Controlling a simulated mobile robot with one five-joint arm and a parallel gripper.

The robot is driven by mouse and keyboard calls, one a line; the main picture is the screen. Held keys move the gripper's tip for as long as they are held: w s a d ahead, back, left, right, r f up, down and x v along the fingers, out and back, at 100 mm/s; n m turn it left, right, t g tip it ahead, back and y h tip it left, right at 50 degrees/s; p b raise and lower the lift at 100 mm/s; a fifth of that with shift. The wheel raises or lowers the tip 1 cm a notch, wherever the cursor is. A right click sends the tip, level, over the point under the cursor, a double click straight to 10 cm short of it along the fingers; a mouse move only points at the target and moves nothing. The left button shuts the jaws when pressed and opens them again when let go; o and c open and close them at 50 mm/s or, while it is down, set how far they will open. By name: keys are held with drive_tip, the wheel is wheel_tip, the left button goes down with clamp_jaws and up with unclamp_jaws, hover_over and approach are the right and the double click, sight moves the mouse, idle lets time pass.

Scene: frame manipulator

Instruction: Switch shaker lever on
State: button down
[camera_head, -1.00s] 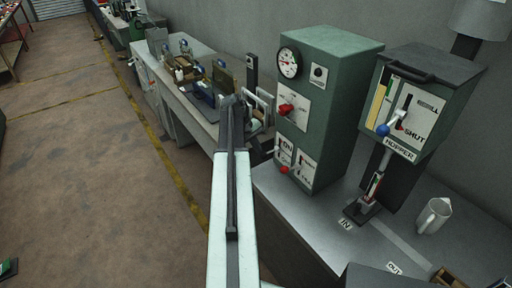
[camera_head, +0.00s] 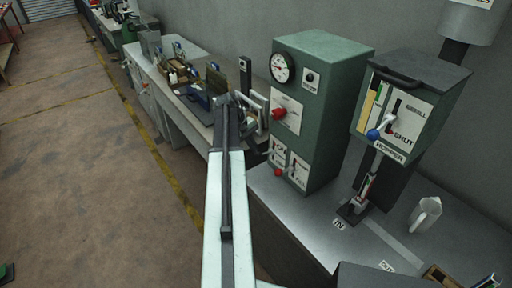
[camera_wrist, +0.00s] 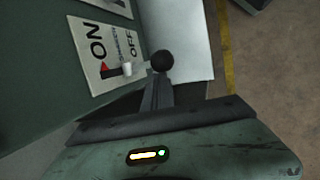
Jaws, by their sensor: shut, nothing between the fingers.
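The shaker lever's panel (camera_wrist: 103,52), marked ON and OFF, is on the green cabinet, at upper left in the wrist view. The lever (camera_wrist: 127,69) has a pale shaft standing out from the panel; its end looks to reach a dark round knob. In the head view a red knob (camera_head: 278,172) sits at the cabinet's lower left panel. My gripper (camera_wrist: 157,80) is shut and empty, with its tips just below the dark round knob in the wrist view. I cannot tell whether they touch it. In the head view my arm's end is partly hidden beside the cabinet.
The green cabinet (camera_head: 325,90) also carries a gauge (camera_head: 283,68) and a red switch (camera_head: 279,113). A hopper box (camera_head: 430,90) with a blue-knobbed lever stands to its right. A white jug (camera_head: 425,213) stands on the bench.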

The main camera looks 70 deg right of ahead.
drive_tip(key=shift+r, duration=0.1)
drive_tip(key=shift+r+p, duration=0.7)
drive_tip(key=shift+p, duration=0.15)
wheel_tip(320, 180, down, 3)
drive_tip(key=w+d+b, duration=0.2)
drive_tip(key=w+b, duration=0.1)
wheel_tip(320, 180, up, 10)
drive_tip(key=w+d+p, duration=0.1)
drive_tip(key=d+p, duration=0.1)
drive_tip(key=p, duration=0.8)
drive_tip(key=shift+w+r, duration=0.15)
drive_tip(key=shift+w, duration=0.15)
